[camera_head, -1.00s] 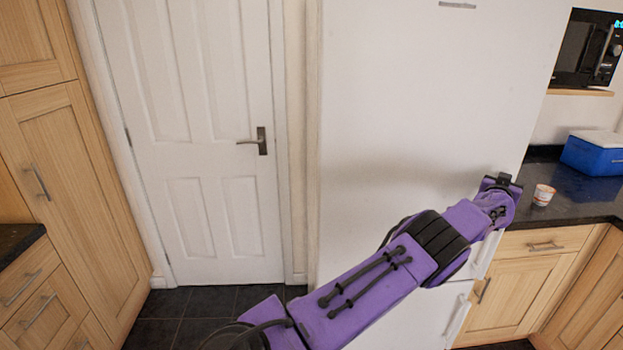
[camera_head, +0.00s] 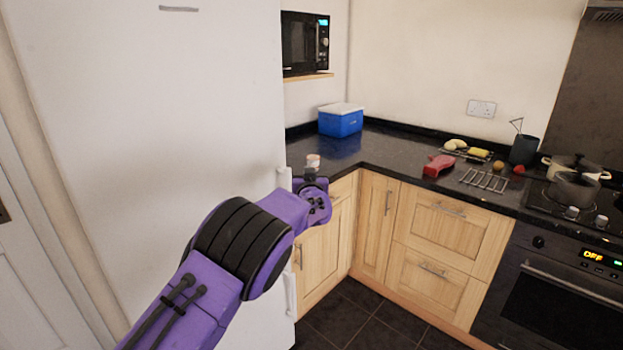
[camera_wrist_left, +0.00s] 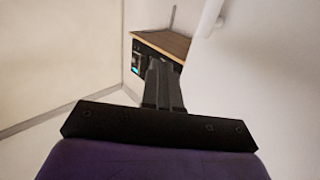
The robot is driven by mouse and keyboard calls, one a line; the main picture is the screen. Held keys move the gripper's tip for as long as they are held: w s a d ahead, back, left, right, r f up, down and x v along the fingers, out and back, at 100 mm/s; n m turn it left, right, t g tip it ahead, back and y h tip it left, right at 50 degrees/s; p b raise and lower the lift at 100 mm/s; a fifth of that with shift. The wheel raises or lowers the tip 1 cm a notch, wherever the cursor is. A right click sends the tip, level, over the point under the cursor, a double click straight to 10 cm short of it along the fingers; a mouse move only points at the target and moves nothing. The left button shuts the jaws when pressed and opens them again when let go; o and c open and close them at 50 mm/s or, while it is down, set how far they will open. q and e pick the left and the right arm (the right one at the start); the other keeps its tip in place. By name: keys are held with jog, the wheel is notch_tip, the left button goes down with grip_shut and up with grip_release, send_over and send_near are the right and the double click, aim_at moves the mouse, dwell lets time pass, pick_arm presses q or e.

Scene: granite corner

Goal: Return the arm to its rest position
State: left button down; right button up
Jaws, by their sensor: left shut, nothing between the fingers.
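My left arm (camera_head: 215,265), purple with black bands, reaches up from the bottom left in the head view, in front of the white fridge (camera_head: 150,120). My left gripper (camera_head: 310,174) is at its end, by the fridge's right edge. In the left wrist view the two dark fingers (camera_wrist_left: 163,82) lie together, shut and empty. A small white and orange cup (camera_head: 313,160) shows just above the gripper in the head view, its lower part hidden by it. My right gripper is not in view.
Fridge handles (camera_head: 291,295) are close to the arm. Behind are a dark counter (camera_head: 385,155) with a blue cool box (camera_head: 341,120), a red object (camera_head: 438,165), a wire rack (camera_head: 484,180) and pots (camera_head: 573,188). A microwave (camera_head: 305,44) sits on a shelf above. The tiled floor (camera_head: 375,310) is clear.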

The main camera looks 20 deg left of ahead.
pick_arm(q)
jog(key=s+a+f+n+g, duration=0.1)
jog(key=s+a+f+g, duration=0.1)
jog(key=s+f, duration=1)
jog(key=s+a+f+n+g, duration=0.1)
jog(key=s+a+f+g, duration=0.15)
jog(key=s+f, duration=1)
jog(key=s+d+f+g+h, duration=0.1)
jog(key=s+d+f+g, duration=0.1)
jog(key=s+f, duration=0.4)
jog(key=s+d+f+g+h+b, duration=0.1)
jog(key=s+f, duration=0.5)
jog(key=s, duration=1)
jog(key=s+d+f+g+h, duration=0.2)
jog(key=s+f+g, duration=0.3)
jog(key=s, duration=0.6)
jog(key=shift+s+d+f, duration=0.35)
jog(key=shift+d+f, duration=0.4)
jog(key=shift+f, duration=0.15)
jog(key=shift+g, duration=0.25)
